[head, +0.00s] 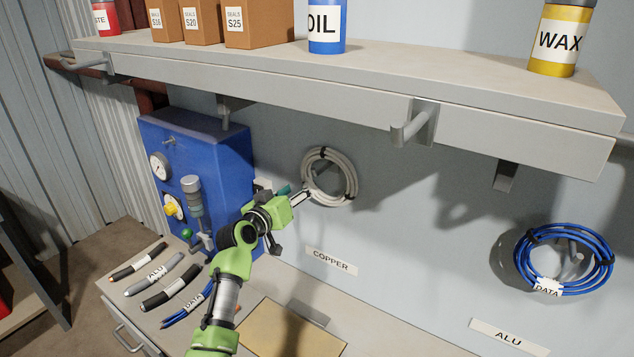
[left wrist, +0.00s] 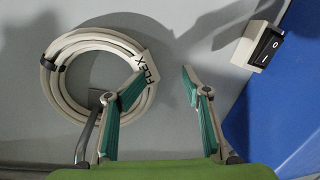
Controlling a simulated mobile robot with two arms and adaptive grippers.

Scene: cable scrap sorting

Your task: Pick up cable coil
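A white cable coil (head: 343,190) with dark ties hangs against the grey wall below the shelf, above the COPPER label (head: 331,260). In the left wrist view the coil (left wrist: 52,90) is at the left, with a FLEX tag on its right side. A blue cable coil (head: 603,262) with a DATA tag hangs at the right, above the ALU label (head: 509,336). My left gripper (head: 297,193) is at the white coil's left edge. In the wrist view the left gripper (left wrist: 163,72) is open and empty; its left finger overlaps the coil's right edge. Contact cannot be told.
A shelf (head: 400,97) with boxes and cans overhangs the coils, with hooks on its front. A blue machine (head: 215,150) with gauges stands left of the gripper. Short cable pieces (head: 155,274) lie on the bench below. The wall between the coils is mostly free.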

